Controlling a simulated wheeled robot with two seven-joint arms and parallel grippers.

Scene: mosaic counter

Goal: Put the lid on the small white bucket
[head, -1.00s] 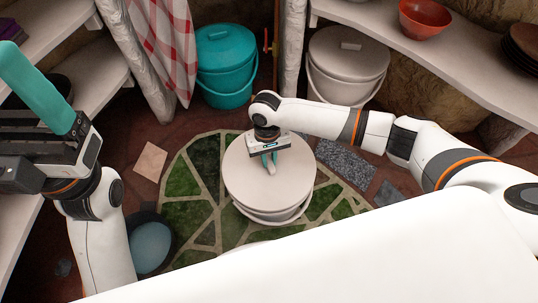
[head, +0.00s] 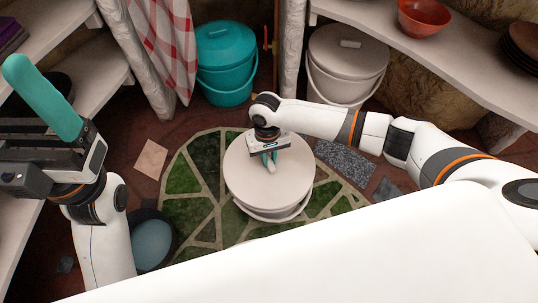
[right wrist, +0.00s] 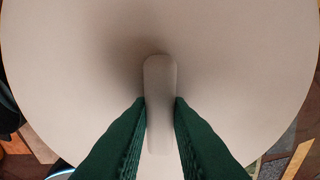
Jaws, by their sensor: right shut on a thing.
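The round white lid (head: 245,178) covers the top of the small white bucket (head: 272,217) on the green mosaic. Only a little of the bucket's side and rim shows below the lid's near edge. The lid looks level and very close to the bucket; I cannot tell whether it is fully seated. My right gripper (head: 270,165) is shut on the lid's bar handle, and in the right wrist view the handle (right wrist: 160,80) stands between the dark green fingers. My left gripper (head: 42,97) is raised at the far left, empty, with one teal finger at the end of its rail.
A teal lidded bucket (head: 226,55) and a larger white lidded bucket (head: 345,55) stand behind. A red bowl (head: 424,15) and dark plates are on the right shelf (head: 470,70). A dark round dish with a pale blue inside (head: 151,244) lies left of the mosaic.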

